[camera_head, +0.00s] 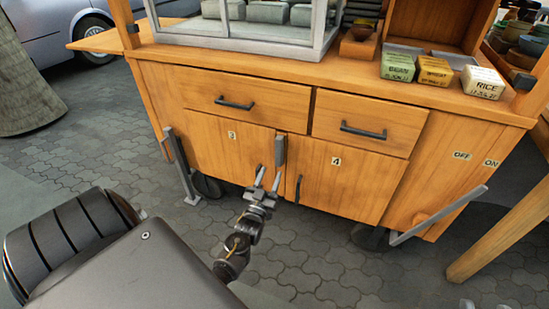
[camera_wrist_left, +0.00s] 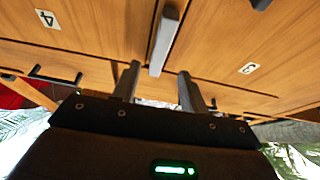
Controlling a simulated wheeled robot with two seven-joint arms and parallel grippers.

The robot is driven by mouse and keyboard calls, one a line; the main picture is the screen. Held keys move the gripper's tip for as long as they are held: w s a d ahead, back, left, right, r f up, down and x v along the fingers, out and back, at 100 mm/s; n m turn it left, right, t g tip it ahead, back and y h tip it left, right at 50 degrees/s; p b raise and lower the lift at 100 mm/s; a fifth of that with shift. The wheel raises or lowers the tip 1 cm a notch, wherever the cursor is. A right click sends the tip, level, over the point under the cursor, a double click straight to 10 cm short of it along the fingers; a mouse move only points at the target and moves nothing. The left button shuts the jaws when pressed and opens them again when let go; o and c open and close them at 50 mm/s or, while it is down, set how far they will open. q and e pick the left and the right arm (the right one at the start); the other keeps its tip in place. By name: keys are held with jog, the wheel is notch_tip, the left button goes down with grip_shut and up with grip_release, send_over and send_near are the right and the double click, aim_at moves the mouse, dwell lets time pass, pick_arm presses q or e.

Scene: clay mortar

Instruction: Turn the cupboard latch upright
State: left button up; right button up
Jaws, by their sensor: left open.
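The cupboard latch (camera_head: 280,150) is a short grey bar between door 3 and door 4, just under the drawers. It looks about upright, in line with the seam between the doors. In the left wrist view the latch (camera_wrist_left: 164,42) appears beyond the fingers, between their lines. My left gripper (camera_head: 268,178) is open and empty, just below the latch in the head view. In the left wrist view its two fingertips (camera_wrist_left: 156,70) stand apart with nothing between them; contact with the latch cannot be told. My right gripper is not in view.
Dark handles sit on the drawers (camera_head: 235,103) and on door 4 (camera_head: 298,188), close to my left gripper. Grey bars stand at the left (camera_head: 180,165) and slant at the right (camera_head: 440,215). Labelled boxes (camera_head: 434,71) rest on the counter. Paving in front is clear.

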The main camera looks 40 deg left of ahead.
pick_arm(q)
jog(key=v, duration=0.2)
jog(key=shift+s+d+f, duration=0.15)
jog(key=shift+s+f, duration=0.05)
jog(key=shift+s, duration=0.15)
